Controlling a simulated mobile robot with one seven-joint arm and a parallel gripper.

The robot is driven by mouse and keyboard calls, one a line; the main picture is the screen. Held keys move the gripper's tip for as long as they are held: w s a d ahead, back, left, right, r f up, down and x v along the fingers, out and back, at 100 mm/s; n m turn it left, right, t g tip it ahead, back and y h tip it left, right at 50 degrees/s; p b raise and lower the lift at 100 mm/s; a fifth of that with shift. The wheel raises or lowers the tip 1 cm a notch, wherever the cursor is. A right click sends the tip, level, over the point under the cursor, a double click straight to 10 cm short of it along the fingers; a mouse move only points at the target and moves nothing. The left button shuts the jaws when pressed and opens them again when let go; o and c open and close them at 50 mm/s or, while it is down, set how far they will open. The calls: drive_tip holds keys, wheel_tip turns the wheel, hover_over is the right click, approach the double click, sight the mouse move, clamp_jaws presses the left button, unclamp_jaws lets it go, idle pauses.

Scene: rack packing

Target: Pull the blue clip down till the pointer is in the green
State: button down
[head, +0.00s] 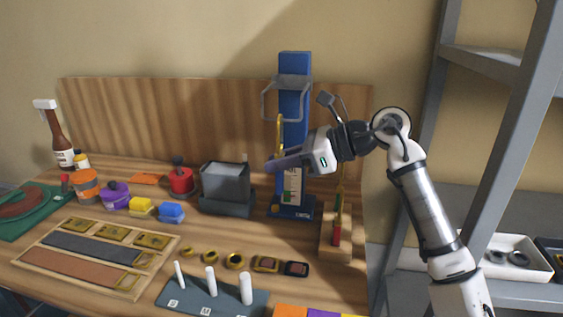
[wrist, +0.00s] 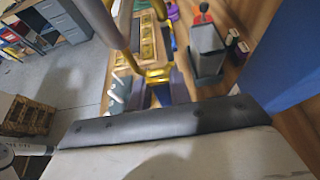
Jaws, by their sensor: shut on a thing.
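A blue upright stand (head: 294,120) rises at the back of the bench, with a grey bracket (head: 288,85) near its top. A white scale panel (head: 294,185) with coloured marks is low on its front. The pointer and its reading are too small to tell. My gripper (head: 274,164) is in front of the stand, shut on a yellow clip (head: 279,133) that rises above the fingers. In the wrist view, the yellow clip (wrist: 157,75) lies between the fingertips (wrist: 160,88). I see no clearly blue clip; the clip in my grip looks yellow.
A wooden block with red and green parts (head: 337,233) stands right of the stand. A grey box (head: 226,187) stands to its left. Rings, pegs and a wooden tray (head: 90,275) fill the front. A grey shelf frame (head: 425,110) borders the right.

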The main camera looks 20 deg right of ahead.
drive_tip(key=c, duration=1.2)
unclamp_jaws()
